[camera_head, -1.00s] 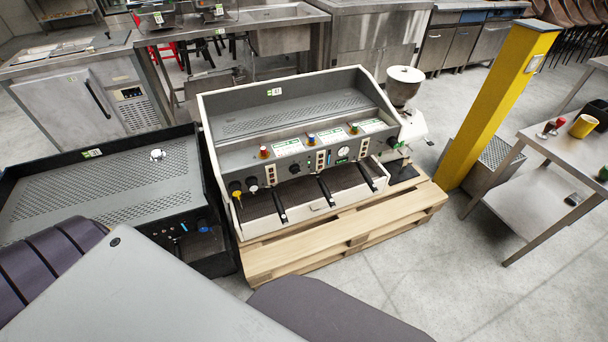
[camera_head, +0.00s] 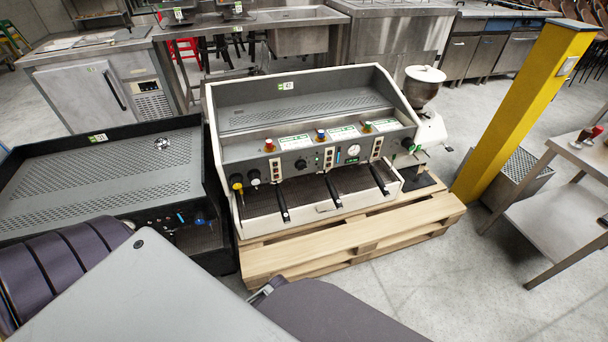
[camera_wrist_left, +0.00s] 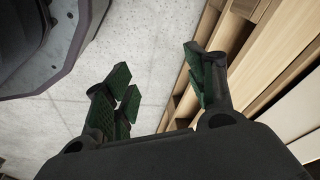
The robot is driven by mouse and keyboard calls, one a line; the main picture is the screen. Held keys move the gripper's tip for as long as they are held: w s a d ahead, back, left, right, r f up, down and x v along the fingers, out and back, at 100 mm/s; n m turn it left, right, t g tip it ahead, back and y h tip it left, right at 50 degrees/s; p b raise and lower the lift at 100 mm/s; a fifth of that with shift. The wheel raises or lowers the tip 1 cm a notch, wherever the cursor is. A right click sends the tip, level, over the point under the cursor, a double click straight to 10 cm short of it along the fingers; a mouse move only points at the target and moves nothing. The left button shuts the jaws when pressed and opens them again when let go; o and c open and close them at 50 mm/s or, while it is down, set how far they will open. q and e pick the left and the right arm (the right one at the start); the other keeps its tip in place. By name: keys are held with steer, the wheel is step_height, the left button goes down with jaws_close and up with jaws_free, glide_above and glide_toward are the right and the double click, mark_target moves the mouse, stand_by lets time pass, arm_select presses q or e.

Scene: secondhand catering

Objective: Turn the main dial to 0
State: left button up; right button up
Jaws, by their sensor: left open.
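The espresso machine (camera_head: 232,207) is white and grey, with a front panel of knobs, a round gauge (camera_head: 353,151) and coloured-top knobs. A black round knob (camera_head: 300,164) sits left of centre on that panel; it looks like the main dial, but its pointer setting is too small to read. My left gripper (camera_wrist_left: 158,76) shows in the left wrist view, open with nothing between its green-padded fingers. It is above the concrete floor, beside wooden pallet slats. It is apart from the machine, and its fingers are not visible in the head view. My right gripper is not in view.
The machine stands on a wooden pallet (camera_head: 350,243). A dark second machine (camera_head: 100,178) stands close on its left, and a grinder (camera_head: 425,90) on its right. A yellow post (camera_head: 525,105) and a steel table (camera_head: 560,203) stand further right. The floor in front right is clear.

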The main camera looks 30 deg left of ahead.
arm_select(q)
steer(key=w+r+m+b, duration=0.2)
steer(key=w+r+b, duration=0.35)
steer(key=r, duration=0.35)
steer(key=m+t+y+b, duration=0.5)
steer(key=m+t+y, duration=0.65)
steer(key=m, duration=1.05)
glide_toward(303, 169)
steer(key=s+d+g+y, duration=0.2)
steer(key=d, duration=0.2)
steer(key=shift+w+d+r, duration=0.1)
steer(key=shift+w+r, duration=0.1)
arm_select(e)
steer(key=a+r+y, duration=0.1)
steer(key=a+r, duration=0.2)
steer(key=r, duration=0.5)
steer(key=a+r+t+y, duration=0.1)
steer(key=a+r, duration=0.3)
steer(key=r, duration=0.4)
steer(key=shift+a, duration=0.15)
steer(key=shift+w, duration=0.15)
